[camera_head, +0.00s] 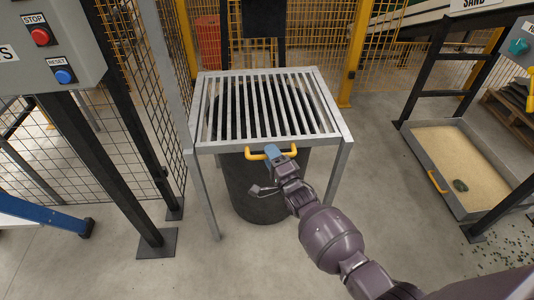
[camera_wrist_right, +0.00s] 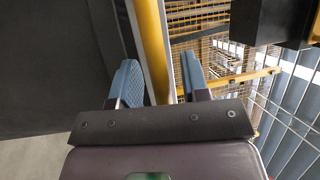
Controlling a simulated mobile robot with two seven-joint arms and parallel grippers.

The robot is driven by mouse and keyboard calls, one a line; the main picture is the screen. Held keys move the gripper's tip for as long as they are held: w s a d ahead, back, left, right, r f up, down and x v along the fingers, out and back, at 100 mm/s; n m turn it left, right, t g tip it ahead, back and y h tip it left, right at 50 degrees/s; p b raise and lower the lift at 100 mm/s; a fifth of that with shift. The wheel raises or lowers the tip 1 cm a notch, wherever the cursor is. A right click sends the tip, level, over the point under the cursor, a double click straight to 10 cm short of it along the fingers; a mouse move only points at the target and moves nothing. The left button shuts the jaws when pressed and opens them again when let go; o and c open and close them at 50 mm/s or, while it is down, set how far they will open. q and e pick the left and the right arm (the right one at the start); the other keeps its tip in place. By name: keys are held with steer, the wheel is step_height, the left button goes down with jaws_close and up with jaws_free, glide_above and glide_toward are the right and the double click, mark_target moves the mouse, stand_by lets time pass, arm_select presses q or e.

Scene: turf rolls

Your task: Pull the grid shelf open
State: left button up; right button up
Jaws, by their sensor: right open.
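The grid shelf (camera_head: 327,121) is a grey metal frame with parallel slats on legs, above a dark round bin (camera_head: 262,202). A yellow handle (camera_head: 252,156) is on its front edge. My right gripper (camera_head: 272,153) is at the middle of this handle, its blue fingertips partly covering it. In the right wrist view the yellow handle (camera_wrist_right: 151,45) runs between the two open blue fingers of my right gripper (camera_wrist_right: 160,78), with visible gaps beside it. I cannot tell whether a finger touches it. My left gripper is out of view.
A grey control box (camera_head: 45,50) with red and blue buttons stands at the left on a dark post. Yellow-framed mesh fencing (camera_head: 350,60) is behind the shelf. A sand tray (camera_head: 455,160) with a yellow handle lies at the right. Bare floor (camera_head: 195,270) is in front.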

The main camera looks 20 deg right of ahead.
jaws_close()
stand_by(0.3)
